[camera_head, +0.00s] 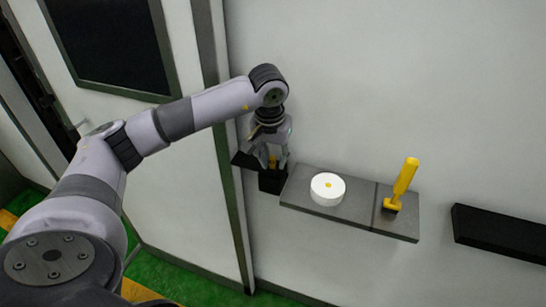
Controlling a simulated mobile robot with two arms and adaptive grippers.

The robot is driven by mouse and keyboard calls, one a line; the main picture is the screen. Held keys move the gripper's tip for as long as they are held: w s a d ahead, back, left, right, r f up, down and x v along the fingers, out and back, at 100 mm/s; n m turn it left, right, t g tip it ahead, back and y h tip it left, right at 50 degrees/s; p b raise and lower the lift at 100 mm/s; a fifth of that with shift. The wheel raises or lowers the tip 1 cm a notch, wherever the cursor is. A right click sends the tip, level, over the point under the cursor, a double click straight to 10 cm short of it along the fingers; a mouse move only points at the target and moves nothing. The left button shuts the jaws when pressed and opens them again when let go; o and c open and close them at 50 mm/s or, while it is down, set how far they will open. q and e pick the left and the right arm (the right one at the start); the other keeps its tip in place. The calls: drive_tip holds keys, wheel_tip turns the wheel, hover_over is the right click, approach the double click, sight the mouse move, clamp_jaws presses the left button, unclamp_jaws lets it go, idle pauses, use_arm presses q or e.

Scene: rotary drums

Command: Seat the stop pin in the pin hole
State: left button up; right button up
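My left gripper (271,163) points down at the left end of the grey shelf, over a small black block (272,182). A small yellow piece (272,160) shows between its fingers; it may be the stop pin, but it is too small to be sure. I cannot tell whether the fingers grip it or only stand around it. A white round drum (327,189) with a yellow centre lies on the shelf, right of the gripper. A yellow handle (404,178) stands tilted at the shelf's right end. I cannot make out the pin hole. My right gripper is not in view.
The grey shelf (355,206) juts from a pale wall, with a seam left of the yellow handle. A black ledge (500,233) is further right, across a gap. A white door (155,130) with a dark window stands at left. The floor is green.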

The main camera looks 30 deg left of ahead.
use_arm(q)
drive_tip(key=shift+s+f, duration=0.2)
drive_tip(key=shift+f, duration=0.1)
drive_tip(key=r, duration=0.4)
drive_tip(key=s+r, duration=0.1)
drive_tip(key=r, duration=0.7)
drive_tip(key=shift+s+d+r, duration=0.15)
drive_tip(key=shift+d, duration=0.15)
